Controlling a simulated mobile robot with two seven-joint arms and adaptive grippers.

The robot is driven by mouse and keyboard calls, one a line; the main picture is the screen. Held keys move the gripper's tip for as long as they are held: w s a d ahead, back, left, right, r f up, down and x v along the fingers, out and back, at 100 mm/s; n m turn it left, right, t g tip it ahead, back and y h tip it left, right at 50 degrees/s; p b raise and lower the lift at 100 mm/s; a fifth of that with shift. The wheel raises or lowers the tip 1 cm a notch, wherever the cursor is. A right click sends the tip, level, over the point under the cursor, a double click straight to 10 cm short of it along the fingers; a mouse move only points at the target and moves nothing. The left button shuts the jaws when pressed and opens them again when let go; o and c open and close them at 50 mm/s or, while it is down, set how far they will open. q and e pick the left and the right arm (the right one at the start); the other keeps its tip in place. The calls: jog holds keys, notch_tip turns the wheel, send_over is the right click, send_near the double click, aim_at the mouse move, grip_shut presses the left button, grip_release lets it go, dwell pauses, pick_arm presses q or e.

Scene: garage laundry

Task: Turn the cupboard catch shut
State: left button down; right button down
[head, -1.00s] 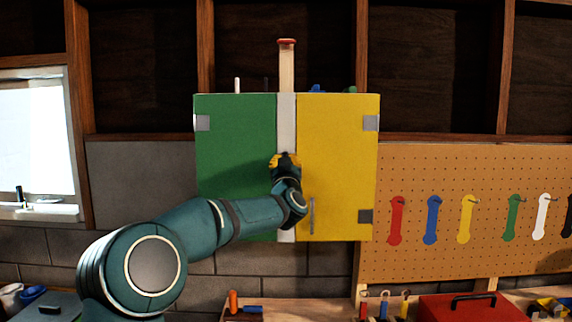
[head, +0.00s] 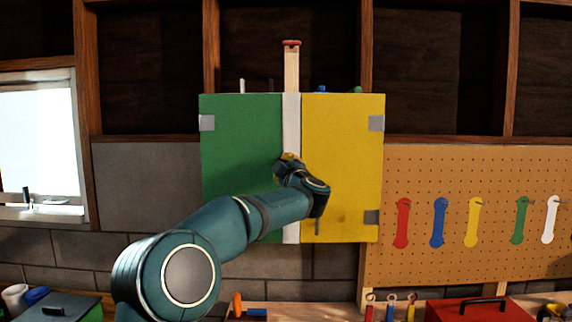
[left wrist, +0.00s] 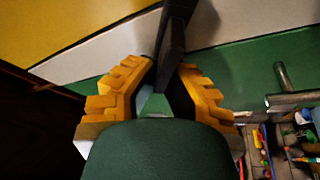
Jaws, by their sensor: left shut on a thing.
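The cupboard has a green left door (head: 240,140), a yellow right door (head: 345,150) and a white strip (head: 291,120) between them; both doors look closed. My left gripper (head: 289,158) is at the white strip, about mid-height. In the left wrist view, its yellow-padded fingers (left wrist: 165,90) are shut on the dark catch (left wrist: 176,28), a bar standing out across the white strip. In the head view the catch is hidden behind the gripper, so its angle on the doors cannot be told there. My right gripper is not in view.
A metal handle (left wrist: 295,98) on the green door shows in the wrist view. A pegboard (head: 470,180) with hanging tools is at right. A red toolbox (head: 468,311) stands on the bench below.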

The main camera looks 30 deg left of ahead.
pick_arm(q)
jog(key=n, duration=0.2)
jog(key=n+g, duration=0.1)
jog(key=n, duration=0.1)
jog(key=shift+s+a+f+g+p, duration=0.1)
jog(key=shift+a+f+g+p, duration=0.1)
jog(key=shift+g+p, duration=0.15)
jog(key=shift+f+n+g+h+p, duration=0.2)
jog(key=shift+n+g+h, duration=0.05)
jog(key=shift+n, duration=0.55)
jog(key=shift+f+n+g+h+p, duration=0.15)
jog(key=shift+f+n+g+h, duration=0.1)
jog(key=shift+n, duration=0.55)
jog(key=c, duration=1.1)
grip_release()
jog(key=shift+o, duration=0.2)
jog(key=v, duration=1.2)
